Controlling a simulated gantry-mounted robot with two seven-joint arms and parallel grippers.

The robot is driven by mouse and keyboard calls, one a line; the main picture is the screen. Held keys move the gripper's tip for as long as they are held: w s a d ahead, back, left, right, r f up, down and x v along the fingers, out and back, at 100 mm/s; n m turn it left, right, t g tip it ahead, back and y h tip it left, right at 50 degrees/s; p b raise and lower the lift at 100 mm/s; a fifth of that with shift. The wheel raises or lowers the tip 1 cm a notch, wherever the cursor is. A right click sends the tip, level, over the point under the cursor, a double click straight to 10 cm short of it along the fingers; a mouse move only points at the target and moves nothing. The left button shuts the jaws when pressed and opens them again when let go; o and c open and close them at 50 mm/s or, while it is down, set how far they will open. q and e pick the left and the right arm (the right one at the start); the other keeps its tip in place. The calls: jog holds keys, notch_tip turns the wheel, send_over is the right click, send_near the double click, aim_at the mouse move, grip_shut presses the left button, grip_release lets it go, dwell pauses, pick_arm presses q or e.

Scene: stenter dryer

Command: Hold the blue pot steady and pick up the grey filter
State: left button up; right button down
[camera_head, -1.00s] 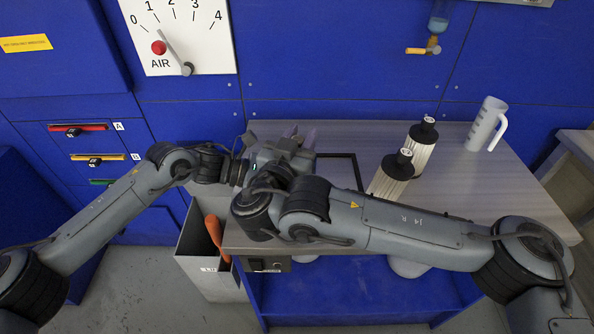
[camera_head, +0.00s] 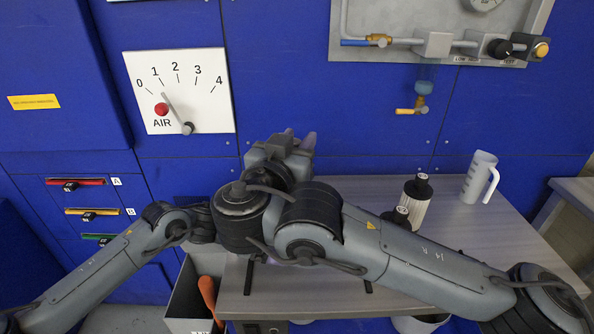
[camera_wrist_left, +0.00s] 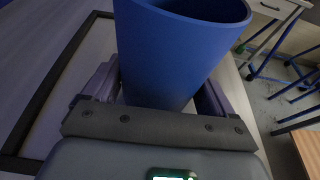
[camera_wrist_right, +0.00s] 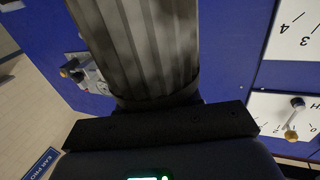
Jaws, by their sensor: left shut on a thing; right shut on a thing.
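The blue pot (camera_wrist_left: 175,50) fills the upper middle of the left wrist view, its open rim facing up. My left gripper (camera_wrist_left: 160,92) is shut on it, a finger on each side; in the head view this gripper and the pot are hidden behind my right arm. The grey filter (camera_wrist_right: 150,45) is a pleated, stained cylinder in the right wrist view. My right gripper (camera_head: 297,141) is shut on it, and a dark band shows at the filter's end near the palm.
Two white pleated cartridges with black caps, one farther back (camera_head: 416,207) and one nearer (camera_head: 399,217), stand on the grey table (camera_head: 450,245). A white measuring jug (camera_head: 479,178) stands at the back right. An open bin (camera_head: 182,302) is at the table's left. The blue wall (camera_head: 290,70) rises behind.

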jog(key=shift+r, duration=2.8)
pick_arm(q)
jog(key=o, duration=0.6)
jog(key=shift+a, duration=0.15)
